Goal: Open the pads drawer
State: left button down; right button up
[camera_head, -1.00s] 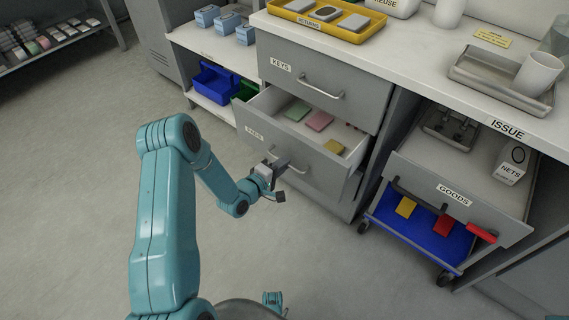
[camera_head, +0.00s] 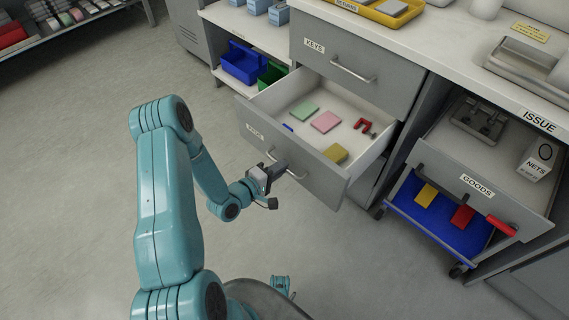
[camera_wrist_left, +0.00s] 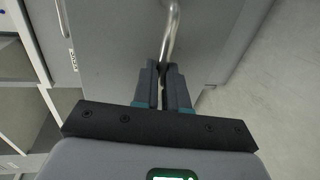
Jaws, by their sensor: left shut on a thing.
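The pads drawer (camera_head: 321,177) is a grey drawer pulled well out below the keys drawer (camera_head: 348,62). Its label (camera_head: 256,133) is small and tilted. Inside lie a green pad (camera_head: 304,111), a pink pad (camera_head: 326,122), a yellow pad (camera_head: 336,153) and a red item (camera_head: 365,126). My left gripper (camera_head: 281,169) is at the drawer's bar handle (camera_head: 295,174). In the left wrist view, the fingers (camera_wrist_left: 163,77) are shut on the metal handle (camera_wrist_left: 170,35). A small teal part shows at the bottom edge; my right gripper cannot be made out.
The goods drawer (camera_head: 468,187) stands open to the right, above a blue cart tray (camera_head: 430,219). The counter (camera_head: 400,32) holds a yellow tray (camera_head: 385,13). Blue (camera_head: 245,62) and green bins sit on a shelf behind. The floor left of the drawer is clear.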

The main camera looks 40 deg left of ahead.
pick_arm(q)
jog(key=shift+s+a, duration=0.1)
jog(key=shift+s, duration=0.05)
jog(key=c, duration=1.2)
grip_release()
jog(key=shift+s, duration=0.1)
jog(key=p+v, duration=0.2)
jog(key=v, duration=1.4)
jog(key=shift+s+p, duration=0.1)
jog(key=shift+p, duration=0.3)
